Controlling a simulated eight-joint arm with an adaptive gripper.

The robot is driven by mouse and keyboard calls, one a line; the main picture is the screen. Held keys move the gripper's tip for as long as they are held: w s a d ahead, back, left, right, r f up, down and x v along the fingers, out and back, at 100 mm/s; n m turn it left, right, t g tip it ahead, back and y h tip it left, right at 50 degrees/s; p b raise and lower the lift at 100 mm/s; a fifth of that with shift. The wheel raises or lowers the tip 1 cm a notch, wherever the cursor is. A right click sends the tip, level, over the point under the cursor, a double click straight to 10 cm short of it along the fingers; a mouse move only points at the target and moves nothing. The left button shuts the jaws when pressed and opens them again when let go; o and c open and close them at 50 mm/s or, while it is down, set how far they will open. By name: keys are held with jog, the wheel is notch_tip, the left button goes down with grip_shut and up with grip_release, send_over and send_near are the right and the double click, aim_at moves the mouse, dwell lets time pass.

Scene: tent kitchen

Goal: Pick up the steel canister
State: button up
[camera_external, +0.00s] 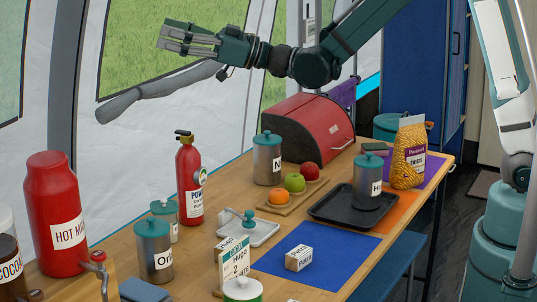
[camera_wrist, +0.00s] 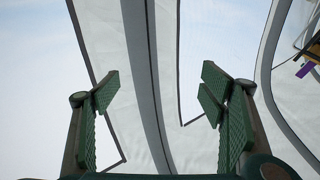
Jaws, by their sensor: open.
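Several steel canisters with teal lids show in the external view. One labelled "N…" (camera_external: 267,163) stands at the back beside the red bread box. One labelled "H…" (camera_external: 367,190) stands on a black tray (camera_external: 322,209). One labelled "On…" (camera_external: 154,256) stands at the front left, with a smaller one (camera_external: 165,215) just behind it. My gripper (camera_external: 172,38) is raised high at the upper left, well above the table and pointing left. The wrist view shows its fingers (camera_wrist: 160,95) spread apart with nothing between them, facing the tent wall; no canister shows there.
The air around my gripper is clear.

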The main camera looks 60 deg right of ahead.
jog(key=s+a+f+n+g+y, duration=0.2)
jog(key=a+f+g, duration=0.3)
jog(key=f, duration=0.7)
jog(key=s+a+f+n+g+y+b, duration=0.1)
jog(key=s+a+f+n+g, duration=0.2)
jog(key=f, duration=1)
jog(key=s+a+f+n+g+y+b, duration=0.1)
jog(key=s+a+f+n+g+y, duration=0.1)
jog(key=a+f+g, duration=0.6)
notch_tip(320, 180, down, 6)
jog(key=s+n+g, duration=0.1)
jog(key=n, duration=0.1)
jog(key=shift+r+n+y, duration=0.25)
jog(key=shift+n+y, duration=0.05)
jog(key=shift+s, duration=0.1)
jog(key=shift+f+b, duration=0.65)
jog(key=shift+f, duration=2.25)
jog(key=shift+f, duration=0.15)
